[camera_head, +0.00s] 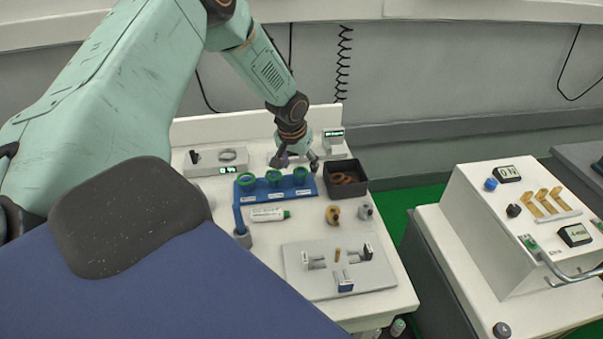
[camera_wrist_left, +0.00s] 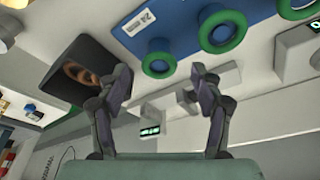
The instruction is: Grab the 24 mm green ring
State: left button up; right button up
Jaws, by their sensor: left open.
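A blue rack (camera_head: 285,190) on the white cart top holds three green rings on posts. The right-hand ring (camera_head: 300,173) is closest to the dark bin; in the left wrist view this ring (camera_wrist_left: 158,70) is beside a label that seems to read 24. The middle ring (camera_head: 273,176) and left ring (camera_head: 247,180) also show; the middle one looks larger in the wrist view (camera_wrist_left: 222,48). My left gripper (camera_head: 298,162) is open and empty, just behind and above the right-hand ring. In the wrist view, that ring appears beyond the gap between the fingers (camera_wrist_left: 161,82). My right gripper is not visible.
A dark bin (camera_head: 361,180) with brown rings stands right of the rack. A white tube (camera_head: 266,214) lies in front, with a grey fixture plate (camera_head: 325,286) nearer. A display box (camera_head: 334,143) is behind. Another cart (camera_head: 500,230) stands at the right.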

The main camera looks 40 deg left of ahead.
pick_arm(q)
jog(key=shift+w+f, duration=0.15)
jog(key=shift+f, duration=0.3)
jog(key=shift+s+r, duration=0.2)
jog(key=shift+c, duration=1)
jog(key=shift+w+f, duration=0.15)
jog(key=shift+w, duration=0.05)
jog(key=c, duration=0.6)
jog(key=shift+s, duration=0.1)
jog(key=shift+c, duration=0.2)
jog(key=shift+r, duration=0.2)
jog(key=shift+c, duration=0.2)
